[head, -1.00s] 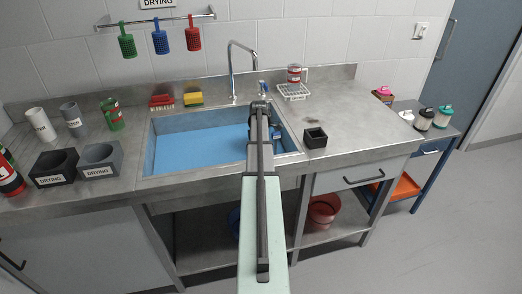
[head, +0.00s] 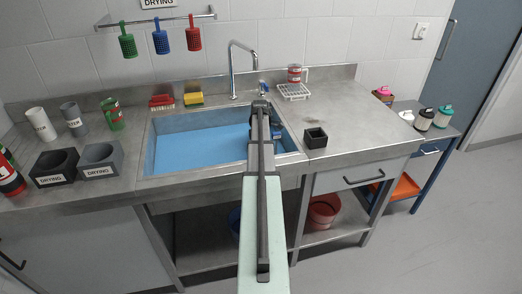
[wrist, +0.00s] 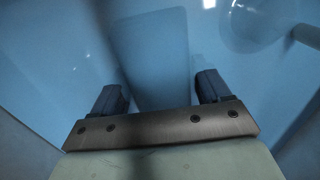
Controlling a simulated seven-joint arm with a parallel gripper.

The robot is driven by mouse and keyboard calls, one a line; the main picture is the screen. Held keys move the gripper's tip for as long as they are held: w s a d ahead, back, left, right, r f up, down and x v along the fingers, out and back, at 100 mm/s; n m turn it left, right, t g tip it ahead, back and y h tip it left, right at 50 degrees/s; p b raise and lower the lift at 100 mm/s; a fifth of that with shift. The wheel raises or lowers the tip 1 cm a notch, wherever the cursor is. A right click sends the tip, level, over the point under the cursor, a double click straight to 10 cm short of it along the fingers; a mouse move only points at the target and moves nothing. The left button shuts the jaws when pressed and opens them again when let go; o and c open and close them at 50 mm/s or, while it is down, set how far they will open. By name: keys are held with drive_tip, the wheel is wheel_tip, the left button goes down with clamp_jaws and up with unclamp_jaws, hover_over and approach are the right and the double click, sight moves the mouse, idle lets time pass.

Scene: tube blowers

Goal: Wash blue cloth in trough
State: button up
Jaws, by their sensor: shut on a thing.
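The trough (head: 160,121) is the sink in the counter, filled with blue water. My gripper (head: 276,132) is down in its right part, mostly hidden behind my arm in the head view. In the wrist view, my gripper (wrist: 158,90) has its two dark fingers apart, with a flat bluish panel, which looks like the blue cloth (wrist: 150,55), between and beyond them. The cloth is hard to tell from the blue water around it, and its held edge is not clear. The cloth cannot be made out in the head view.
A tap (head: 232,70) stands behind the trough. Two drying holders (head: 100,160) stand left. A small black box (head: 315,138) and a white rack (head: 294,91) stand right. The right counter is mostly clear.

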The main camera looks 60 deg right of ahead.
drive_tip(key=shift+w+f, duration=0.1)
idle(0.3)
drive_tip(key=shift+a, duration=0.1)
drive_tip(key=shift+r, duration=0.8)
wheel_tip(320, 180, up, 17)
idle(1.6)
drive_tip(key=shift+w+a, duration=0.15)
idle(0.8)
